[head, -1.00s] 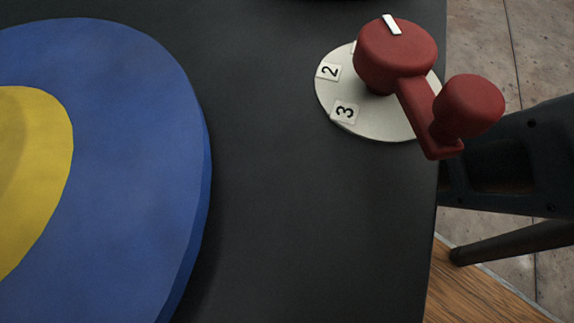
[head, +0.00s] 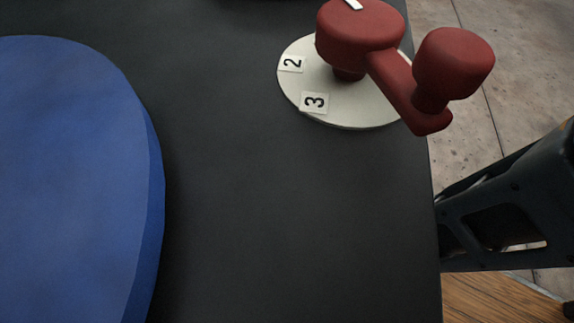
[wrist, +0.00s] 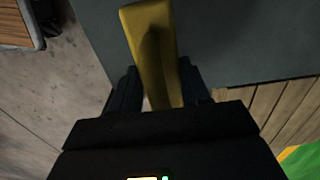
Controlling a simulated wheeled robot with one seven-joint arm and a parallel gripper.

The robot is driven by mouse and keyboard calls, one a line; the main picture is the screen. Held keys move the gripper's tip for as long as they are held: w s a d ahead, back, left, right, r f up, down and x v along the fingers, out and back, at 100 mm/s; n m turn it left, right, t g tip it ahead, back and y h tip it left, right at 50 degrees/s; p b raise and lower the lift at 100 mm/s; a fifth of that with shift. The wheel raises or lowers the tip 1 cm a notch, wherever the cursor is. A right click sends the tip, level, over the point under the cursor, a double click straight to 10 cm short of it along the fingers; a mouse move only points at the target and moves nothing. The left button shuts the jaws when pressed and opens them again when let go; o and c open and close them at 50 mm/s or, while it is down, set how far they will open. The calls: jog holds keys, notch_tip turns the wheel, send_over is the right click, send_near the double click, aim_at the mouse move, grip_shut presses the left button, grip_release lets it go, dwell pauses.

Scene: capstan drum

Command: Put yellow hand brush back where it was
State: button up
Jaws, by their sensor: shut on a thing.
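The yellow hand brush (wrist: 150,40) is in the wrist view, with its long yellow body pointing up between my fingers. My gripper (wrist: 158,85) is shut on it, one dark finger on each side. The lower end of the brush is hidden behind the gripper body. Its bristles cannot be made out. The brush cannot be made out in the head view, where a dark part that looks like my arm reaches in at the right edge.
A dark tabletop (head: 290,220) carries a large blue round piece (head: 70,180) at left. A red crank (head: 360,40) stands on a pale disc (head: 345,105) marked 2 and 3, near the table's right edge. Pale floor (head: 450,150) and wooden boards (head: 490,300) lie beyond. The table between is bare.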

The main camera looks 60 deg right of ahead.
jog(key=shift+f+b, duration=0.45)
jog(key=shift+f, duration=0.95)
jog(key=o, duration=1)
jog(key=shift+f, duration=0.15)
notch_tip(320, 180, up, 12)
jog(key=p, duration=0.5)
